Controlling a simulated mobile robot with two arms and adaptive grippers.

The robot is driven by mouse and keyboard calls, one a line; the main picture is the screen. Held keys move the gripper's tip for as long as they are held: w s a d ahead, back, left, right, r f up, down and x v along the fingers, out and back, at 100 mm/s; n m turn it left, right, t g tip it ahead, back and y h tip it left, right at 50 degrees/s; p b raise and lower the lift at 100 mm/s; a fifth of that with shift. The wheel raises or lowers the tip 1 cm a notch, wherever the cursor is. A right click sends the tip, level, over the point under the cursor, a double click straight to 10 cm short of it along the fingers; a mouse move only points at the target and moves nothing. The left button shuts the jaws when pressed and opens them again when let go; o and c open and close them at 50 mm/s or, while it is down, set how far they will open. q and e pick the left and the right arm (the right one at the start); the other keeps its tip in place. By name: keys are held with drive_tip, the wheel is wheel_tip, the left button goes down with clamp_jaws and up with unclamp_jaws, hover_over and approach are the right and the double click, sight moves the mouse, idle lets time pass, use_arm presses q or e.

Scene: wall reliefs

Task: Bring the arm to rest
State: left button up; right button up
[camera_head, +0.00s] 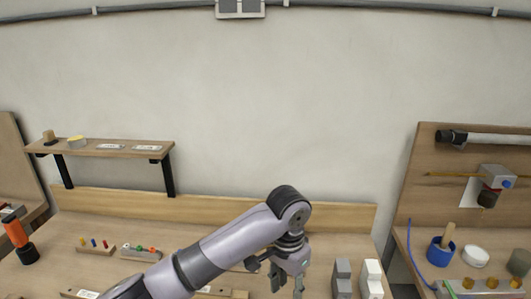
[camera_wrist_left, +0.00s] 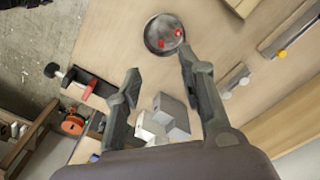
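My left arm (camera_head: 220,248) comes in from the lower left in the head view and bends down at the elbow over the middle of the wooden workbench (camera_head: 190,235). My left gripper (camera_head: 288,279) points down at the bottom edge of that view. In the left wrist view the two fingers of this gripper (camera_wrist_left: 160,70) are spread apart with nothing held between them. Bench top shows beyond them. My right arm and gripper are not in view.
Grey blocks (camera_head: 342,278) and white blocks (camera_head: 371,280) stand right of the gripper. A round metal dish (camera_wrist_left: 163,35) holds red pieces. A clamp (camera_wrist_left: 78,86) sits at the bench edge. A raised shelf (camera_head: 100,148) stands left; a blue pot (camera_head: 440,252) stands right.

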use_arm(q)
drive_tip(key=s+a+f+n+t+h, duration=0.15)
drive_tip(key=s+f+h, duration=0.25)
drive_tip(key=s+f, duration=0.8)
drive_tip(key=s+a+f+n+t+y, duration=0.1)
drive_tip(key=s+a+f+n+y, duration=0.1)
drive_tip(key=s+a, duration=0.65)
drive_tip(key=s+a+f+n+t+y, duration=0.1)
drive_tip(key=s+a+n+y, duration=0.15)
drive_tip(key=s+a, duration=0.65)
wheel_tip(320, 180, down, 27)
drive_tip(key=w+a+g+b, duration=0.1)
drive_tip(key=w+a+b, duration=0.1)
drive_tip(key=s+a+f+g+b, duration=0.1)
drive_tip(key=s+a+f, duration=0.2)
drive_tip(key=s+f, duration=1.3)
wheel_tip(320, 180, down, 2)
drive_tip(key=shift+s+f, duration=0.15)
drive_tip(key=shift+s, duration=0.25)
